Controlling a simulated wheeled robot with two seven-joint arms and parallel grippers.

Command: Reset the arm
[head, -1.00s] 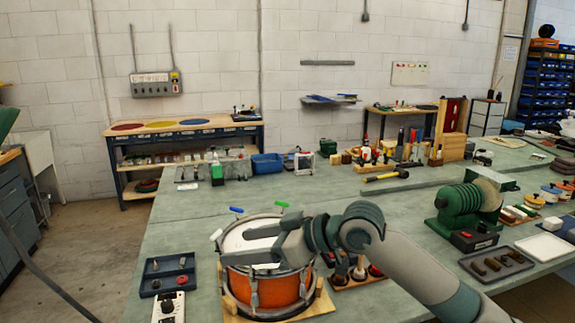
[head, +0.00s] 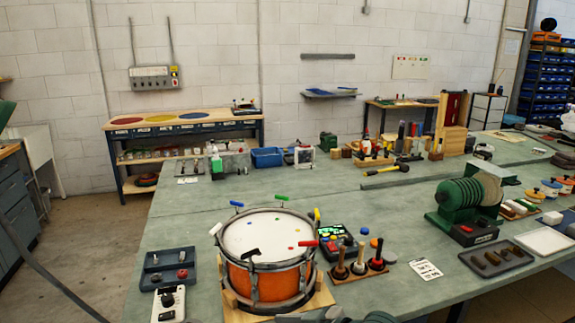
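An orange drum (head: 262,281) with a white head stands upright in a wooden cradle (head: 318,300) at the front of the green bench. Coloured tension handles stand around its rim, among them a blue one (head: 237,204), a green one (head: 282,198) and a red one (head: 307,244). Small coloured dots mark the head. Only the top edge of my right gripper (head: 302,318) and wrist shows at the bottom border, in front of the cradle; its fingers cannot be made out. My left gripper is out of view.
Right of the drum are a device with a green screen (head: 334,236), a rack of tools (head: 358,268) and a printed card (head: 426,269). A dark tray (head: 167,269) and a white meter (head: 168,304) lie left. A green machine (head: 464,205) stands right. The bench's left middle is clear.

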